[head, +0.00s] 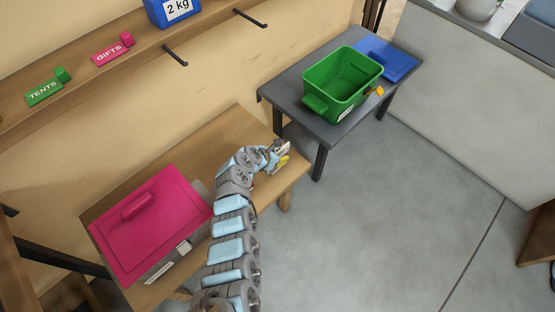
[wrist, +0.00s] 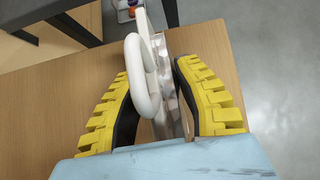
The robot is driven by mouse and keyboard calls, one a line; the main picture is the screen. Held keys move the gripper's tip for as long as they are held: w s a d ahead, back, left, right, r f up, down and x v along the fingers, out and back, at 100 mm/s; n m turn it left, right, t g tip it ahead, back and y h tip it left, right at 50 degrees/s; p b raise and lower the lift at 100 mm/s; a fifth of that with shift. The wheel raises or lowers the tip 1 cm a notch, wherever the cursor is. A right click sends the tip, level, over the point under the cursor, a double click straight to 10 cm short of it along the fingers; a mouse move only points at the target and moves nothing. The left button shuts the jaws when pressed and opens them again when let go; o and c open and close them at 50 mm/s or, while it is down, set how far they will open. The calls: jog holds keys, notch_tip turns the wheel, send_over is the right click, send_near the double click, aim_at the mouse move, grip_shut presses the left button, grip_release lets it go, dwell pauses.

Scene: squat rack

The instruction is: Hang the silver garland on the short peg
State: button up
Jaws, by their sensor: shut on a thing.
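My gripper (head: 281,158) is over the right end of the wooden bench. In the wrist view its yellow ribbed fingers (wrist: 165,95) are closed around a pale, silvery looped thing, which I take as the silver garland (wrist: 141,78). Its thick loop stands up between and beyond the fingertips; its lower part is partly hidden. In the head view only a small pale bit of it shows at the fingertips. Two black pegs stick out of the wall board: a left one (head: 175,56) and a right one (head: 250,19). The left looks slightly shorter, but I cannot be sure. Both look empty.
A pink-lidded box (head: 155,232) stands on the bench (head: 232,128), left of my arm. A dark table (head: 290,95) holds a green bin (head: 340,88) and a blue lid (head: 392,57). The floor at right is clear.

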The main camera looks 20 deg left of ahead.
jog(key=shift+r+p, duration=0.7)
jog(key=shift+p, duration=0.25)
dwell(0.6)
jog(key=shift+r+p, duration=4.4)
jog(key=shift+p, duration=0.4)
jog(key=w+d+r, duration=0.3)
jog(key=d+r, duration=0.6)
jog(key=d, duration=0.3)
jog(key=w+d+r, duration=0.2)
jog(key=d+r, duration=0.6)
jog(key=d, duration=0.4)
jog(key=s+a+r+n+y, duration=0.2)
jog(key=s+r+n+y, duration=0.15)
jog(key=s, duration=0.75)
jog(key=shift+n+t+h, duration=0.25)
jog(key=shift+t, duration=0.05)
jog(key=r+p, duration=3.2)
jog(key=r, duration=0.1)
jog(key=shift+w+d+r, duration=0.1)
jog(key=shift+d+r, duration=0.1)
